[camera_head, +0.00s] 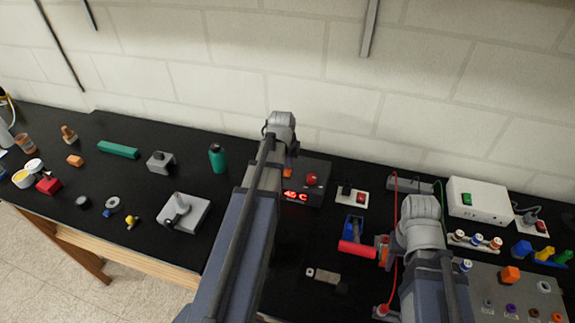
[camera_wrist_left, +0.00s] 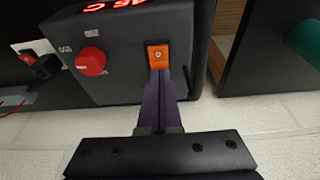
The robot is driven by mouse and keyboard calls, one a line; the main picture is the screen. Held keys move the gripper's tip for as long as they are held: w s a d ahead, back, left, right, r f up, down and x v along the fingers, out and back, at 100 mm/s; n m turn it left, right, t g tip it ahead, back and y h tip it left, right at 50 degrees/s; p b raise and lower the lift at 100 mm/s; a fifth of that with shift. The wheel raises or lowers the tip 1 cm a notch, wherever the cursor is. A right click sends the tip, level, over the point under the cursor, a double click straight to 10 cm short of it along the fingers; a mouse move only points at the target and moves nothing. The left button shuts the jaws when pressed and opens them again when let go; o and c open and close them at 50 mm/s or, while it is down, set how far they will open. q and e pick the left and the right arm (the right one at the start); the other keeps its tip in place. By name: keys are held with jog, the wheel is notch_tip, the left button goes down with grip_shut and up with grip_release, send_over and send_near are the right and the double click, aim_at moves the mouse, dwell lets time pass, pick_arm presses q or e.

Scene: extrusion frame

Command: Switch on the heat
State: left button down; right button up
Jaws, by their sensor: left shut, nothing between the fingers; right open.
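The heater is a dark box (camera_head: 318,190) at the back of the bench. Its red display (camera_head: 295,196) is lit and seems to read 45 C. It has a red knob (camera_wrist_left: 92,61) and an orange rocker switch (camera_wrist_left: 158,56). My left gripper (camera_wrist_left: 160,76) is shut and empty, its tips at the switch's near edge; I cannot tell whether they touch.
A white socket (camera_head: 352,197) with a dark plug stands right of the heater. A blue and red tool (camera_head: 356,240) lies in front. A white power box (camera_head: 480,201) and red and green wires are further right. A teal bottle (camera_head: 217,158) stands left. The wall is close behind.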

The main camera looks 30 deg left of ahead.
aim_at(286, 174)
pick_arm(q)
jog(key=shift+w, duration=0.1)
jog(key=shift+w+a+f+g, duration=0.1)
jog(key=shift+w+f+g, duration=0.15)
jog(key=shift+g, duration=0.05)
jog(key=shift+s, duration=0.4)
jog(key=shift+s+d+r, duration=0.2)
jog(key=shift+s+d, duration=0.05)
jog(key=shift+s, duration=0.4)
jog(key=shift+r, duration=0.1)
jog(key=w+a+p+v, duration=0.1)
jog(key=w+p+v, duration=0.2)
jog(key=p+v, duration=1)
jog(key=shift+s+r+p, duration=0.25)
jog(key=shift+r+p, duration=0.3)
jog(key=shift+p, duration=0.05)
